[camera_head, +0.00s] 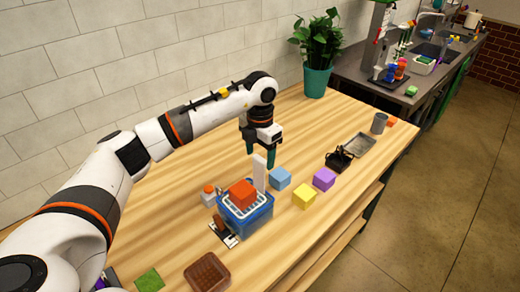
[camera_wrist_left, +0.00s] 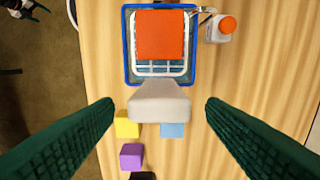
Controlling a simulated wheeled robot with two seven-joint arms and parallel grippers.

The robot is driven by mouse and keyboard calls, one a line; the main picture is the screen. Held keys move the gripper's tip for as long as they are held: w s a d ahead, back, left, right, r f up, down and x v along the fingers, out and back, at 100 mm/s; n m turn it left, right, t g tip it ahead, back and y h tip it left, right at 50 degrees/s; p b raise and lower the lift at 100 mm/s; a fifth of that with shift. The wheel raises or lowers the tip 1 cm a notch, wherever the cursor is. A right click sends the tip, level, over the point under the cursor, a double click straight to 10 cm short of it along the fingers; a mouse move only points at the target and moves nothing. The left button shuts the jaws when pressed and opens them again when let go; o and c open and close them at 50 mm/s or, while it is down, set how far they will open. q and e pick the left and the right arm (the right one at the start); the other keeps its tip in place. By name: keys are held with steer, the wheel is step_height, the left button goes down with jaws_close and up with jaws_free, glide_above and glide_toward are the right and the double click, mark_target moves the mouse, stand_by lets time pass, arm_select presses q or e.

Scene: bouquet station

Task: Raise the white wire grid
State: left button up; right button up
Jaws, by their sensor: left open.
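The white wire grid (camera_wrist_left: 147,70) sits inside a blue basket (camera_head: 248,223). A red-orange block (camera_head: 242,194) rests on the grid, and it also shows in the left wrist view (camera_wrist_left: 160,36). The grid's tall white handle (camera_head: 259,173) stands upright at the basket's far edge. My left gripper (camera_head: 260,158) is open and points down over the handle. In the left wrist view the handle (camera_wrist_left: 160,103) shows between the two green fingers, with gaps on both sides.
Blue (camera_head: 280,178), yellow (camera_head: 304,196) and purple (camera_head: 324,179) blocks lie beyond the basket. A white bottle with an orange cap (camera_head: 209,195) stands close beside it. A brown tray (camera_head: 207,272) lies in front. The table between the bottle and the back wall is clear.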

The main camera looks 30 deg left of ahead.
arm_select(q)
steer(key=shift+r, duration=0.2)
step_height(320, 180, up, 12)
steer(key=b, duration=0.3)
steer(key=shift+b, duration=0.3)
steer(key=shift+s+f, duration=0.1)
steer(key=shift+f, duration=0.15)
